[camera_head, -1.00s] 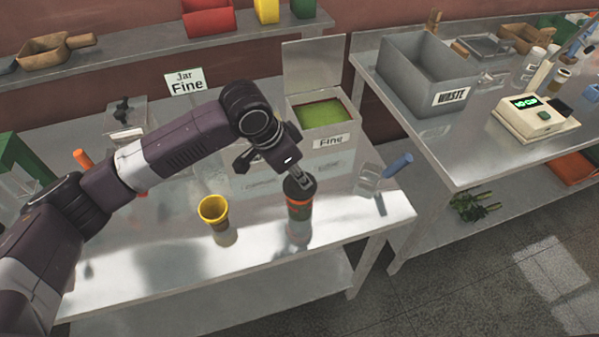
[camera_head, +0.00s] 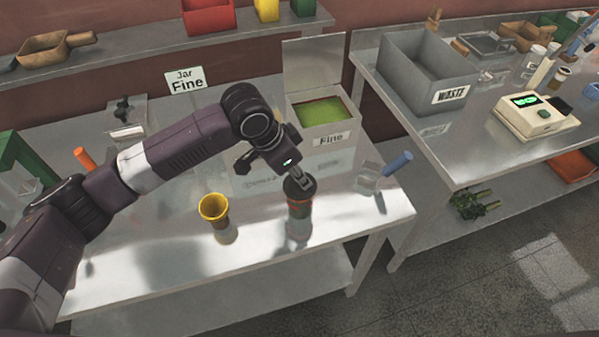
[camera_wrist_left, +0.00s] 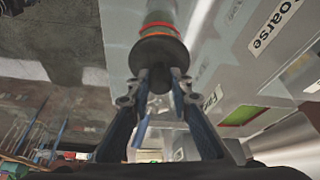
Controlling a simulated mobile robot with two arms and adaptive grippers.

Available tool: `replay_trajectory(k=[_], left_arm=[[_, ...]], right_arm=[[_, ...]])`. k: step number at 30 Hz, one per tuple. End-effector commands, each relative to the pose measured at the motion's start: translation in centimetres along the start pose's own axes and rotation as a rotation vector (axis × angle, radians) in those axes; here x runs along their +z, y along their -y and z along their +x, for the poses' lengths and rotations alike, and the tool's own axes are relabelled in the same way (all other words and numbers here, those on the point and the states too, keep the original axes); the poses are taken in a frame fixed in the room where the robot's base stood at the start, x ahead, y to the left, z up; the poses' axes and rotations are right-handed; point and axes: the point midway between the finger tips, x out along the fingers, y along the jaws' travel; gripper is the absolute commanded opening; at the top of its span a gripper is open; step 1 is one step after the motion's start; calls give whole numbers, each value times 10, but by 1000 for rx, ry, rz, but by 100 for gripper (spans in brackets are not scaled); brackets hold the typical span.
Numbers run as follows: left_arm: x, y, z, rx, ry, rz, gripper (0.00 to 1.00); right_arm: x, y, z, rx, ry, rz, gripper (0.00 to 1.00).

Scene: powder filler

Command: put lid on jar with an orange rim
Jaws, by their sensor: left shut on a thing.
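My left gripper (camera_head: 299,178) is shut on a dark round lid (camera_head: 299,190). In the left wrist view both fingertips (camera_wrist_left: 160,76) pinch the lid (camera_wrist_left: 160,50) at its knob. The lid is directly at the top of the jar (camera_head: 299,222), which stands upright on the metal table. The orange rim (camera_head: 299,204) shows just beneath the lid, and also in the left wrist view (camera_wrist_left: 158,29). Lid and rim look lined up, but I cannot tell whether the lid is fully seated. My right gripper is not in view.
A yellow cup (camera_head: 214,208) stands left of the jar. Behind is a "Fine" bin (camera_head: 318,139) with green contents. A blue-handled scoop (camera_head: 398,163) is to the right. The grey waste bin (camera_head: 408,85) and scale (camera_head: 530,117) stand on the other table.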

Motion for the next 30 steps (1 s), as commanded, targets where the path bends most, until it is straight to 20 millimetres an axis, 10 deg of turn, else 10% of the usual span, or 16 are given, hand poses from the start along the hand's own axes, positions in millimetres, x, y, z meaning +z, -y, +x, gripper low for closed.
replay_trajectory(k=[13, 14, 19, 30], left_arm=[[0, 0, 1, 0, 0, 1, 2], [0, 0, 1, 0, 0, 1, 20], [0, 0, 1, 0, 0, 1, 39], [0, 0, -4, -1, -1, 1, 39]], right_arm=[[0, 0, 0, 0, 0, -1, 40], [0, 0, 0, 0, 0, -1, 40], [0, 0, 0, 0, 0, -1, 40], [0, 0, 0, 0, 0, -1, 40]])
